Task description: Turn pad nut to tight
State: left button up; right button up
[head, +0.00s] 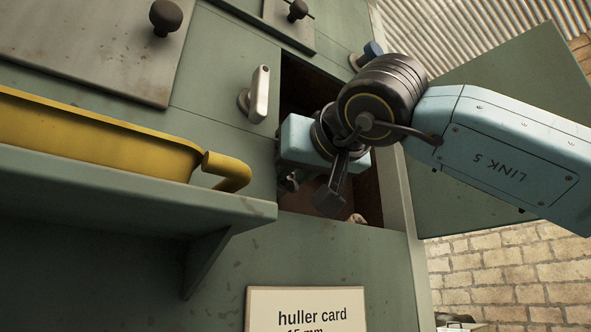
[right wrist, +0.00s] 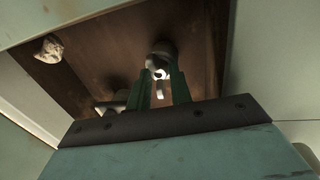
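My right gripper (right wrist: 161,75) reaches into a square opening in the green machine; in the head view its blue body fills the opening's upper left, and its fingers are hardly visible. In the right wrist view its two green fingers stand apart, with a round metal fitting (right wrist: 162,53) with a bright end at and between their tips. I cannot tell whether they press on it. A second grey metal fitting (right wrist: 112,105) shows left of the fingers. I cannot tell which one is the pad nut. My left gripper is not in view.
The machine's door (head: 492,135) hangs open to the right. A pale handle (head: 260,94) is left of the opening. A yellow tray (head: 100,135) rests on a shelf (head: 110,188) at left. A label reads "huller card" (head: 305,312). A pale lump (right wrist: 48,48) is inside the opening.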

grip_shut()
jog(key=shift+r+m, duration=0.1)
jog(key=shift+m, duration=0.3)
jog(key=m+p, duration=0.1)
jog(key=m, duration=0.1)
jog(key=shift+r+m+g, duration=0.1)
jog(key=shift+m+g, duration=0.2)
jog(key=shift+m, duration=0.1)
jog(key=m+g+p, duration=0.1)
jog(key=m, duration=0.3)
jog(key=shift+d+r+m, duration=0.1)
jog(key=shift+m, duration=0.3)
jog(key=m, duration=0.3)
jog(key=shift+w+d+m+g+y, duration=0.1)
jog(key=shift+w+m+g+y, duration=0.05)
jog(key=shift+m+g+y, duration=0.25)
jog(key=m, duration=0.3)
jog(key=shift+m+g+y, duration=0.3)
jog(key=shift+g+y, duration=0.1)
jog(key=o, duration=0.8)
grip_release()
